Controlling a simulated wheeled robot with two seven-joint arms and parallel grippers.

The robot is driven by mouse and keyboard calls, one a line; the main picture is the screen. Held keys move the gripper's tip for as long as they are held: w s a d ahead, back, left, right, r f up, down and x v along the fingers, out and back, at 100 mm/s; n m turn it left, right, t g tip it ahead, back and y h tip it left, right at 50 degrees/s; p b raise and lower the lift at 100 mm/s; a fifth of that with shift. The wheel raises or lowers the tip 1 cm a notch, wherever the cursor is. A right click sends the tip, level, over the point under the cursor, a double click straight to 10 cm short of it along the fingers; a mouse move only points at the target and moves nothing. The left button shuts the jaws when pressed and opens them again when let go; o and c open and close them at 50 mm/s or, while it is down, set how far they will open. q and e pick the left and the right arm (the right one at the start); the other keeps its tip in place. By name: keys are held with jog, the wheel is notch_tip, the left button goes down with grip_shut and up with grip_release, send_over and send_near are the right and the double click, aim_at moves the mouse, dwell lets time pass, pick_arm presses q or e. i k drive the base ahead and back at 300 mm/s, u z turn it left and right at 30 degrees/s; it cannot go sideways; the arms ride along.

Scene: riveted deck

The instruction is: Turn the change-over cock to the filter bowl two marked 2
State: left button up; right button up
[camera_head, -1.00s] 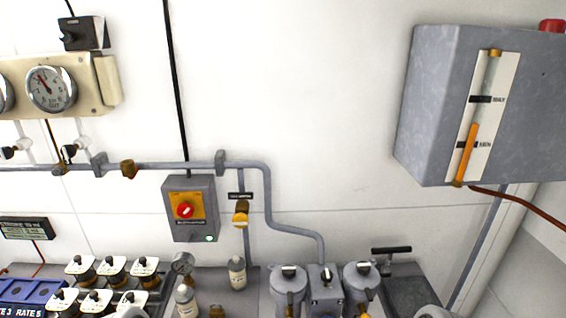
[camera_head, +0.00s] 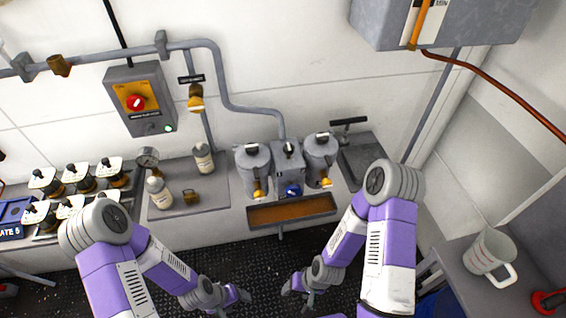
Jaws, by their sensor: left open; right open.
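Two grey lidded filter bowls stand side by side on the bench at the wall, the left bowl (camera_head: 253,170) and the right bowl (camera_head: 320,163). Between them is a grey block (camera_head: 287,160) with a blue part (camera_head: 291,190) low on its front, seemingly the change-over cock. Its pointing direction and the bowl numbers are too small to read. Each bowl has a yellow-orange fitting low on its front. My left gripper (camera_head: 241,299) and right gripper (camera_head: 291,289) are open and empty, low over the dark floor, in front of the bench and apart from the bowls.
A brown-lined drip tray (camera_head: 291,211) juts out below the bowls. Bottles (camera_head: 159,193) and a brass piece (camera_head: 193,197) stand to the left. A grey box (camera_head: 440,22) overhangs at upper right. A jug (camera_head: 489,251) stands on the right bench.

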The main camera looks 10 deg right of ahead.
aim_at(292, 190)
jog(key=k, duration=0.5)
jog(key=u, duration=1.3)
jog(key=i, duration=0.95)
jog(key=z, duration=1.9)
